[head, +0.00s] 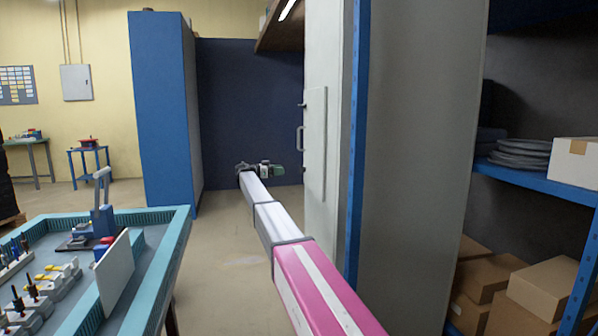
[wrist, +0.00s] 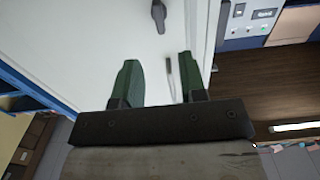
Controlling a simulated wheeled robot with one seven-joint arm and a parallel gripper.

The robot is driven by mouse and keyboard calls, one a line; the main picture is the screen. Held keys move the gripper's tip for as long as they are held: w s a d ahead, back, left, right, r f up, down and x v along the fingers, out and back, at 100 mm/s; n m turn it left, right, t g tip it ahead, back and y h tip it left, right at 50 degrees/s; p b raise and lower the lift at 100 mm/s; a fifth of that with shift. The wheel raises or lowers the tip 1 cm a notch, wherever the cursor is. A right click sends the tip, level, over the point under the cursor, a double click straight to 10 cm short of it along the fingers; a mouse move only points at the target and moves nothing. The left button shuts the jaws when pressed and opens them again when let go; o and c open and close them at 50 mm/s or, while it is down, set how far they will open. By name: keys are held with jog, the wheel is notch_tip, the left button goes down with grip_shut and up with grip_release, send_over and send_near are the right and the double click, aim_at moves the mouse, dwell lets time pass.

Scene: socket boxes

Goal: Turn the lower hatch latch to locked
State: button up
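The pale hatch (head: 316,150) is on the side of the tall grey cabinet, seen at a steep angle in the head view. A bar handle (head: 300,139) stands out from it, with a small dark latch (head: 303,105) above. The lower latch is not clear in the head view. In the wrist view a dark grey latch (wrist: 158,16) sits on the white panel beyond my fingertips; I cannot tell which latch it is. My gripper (wrist: 156,72) has its green fingers apart and empty. In the head view my gripper (head: 278,171) is close to the hatch's lower part.
A thin grey bar (wrist: 169,78) shows between the fingers in the wrist view. A blue shelf (head: 540,185) with boxes stands right of the cabinet. A teal-edged workbench (head: 180,235) with tools is at left. Open floor (head: 230,240) lies between bench and cabinet.

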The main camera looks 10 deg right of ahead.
jog(key=d, duration=1)
jog(key=shift+d+f, duration=0.1)
jog(key=shift+c, duration=0.3)
grip_shut()
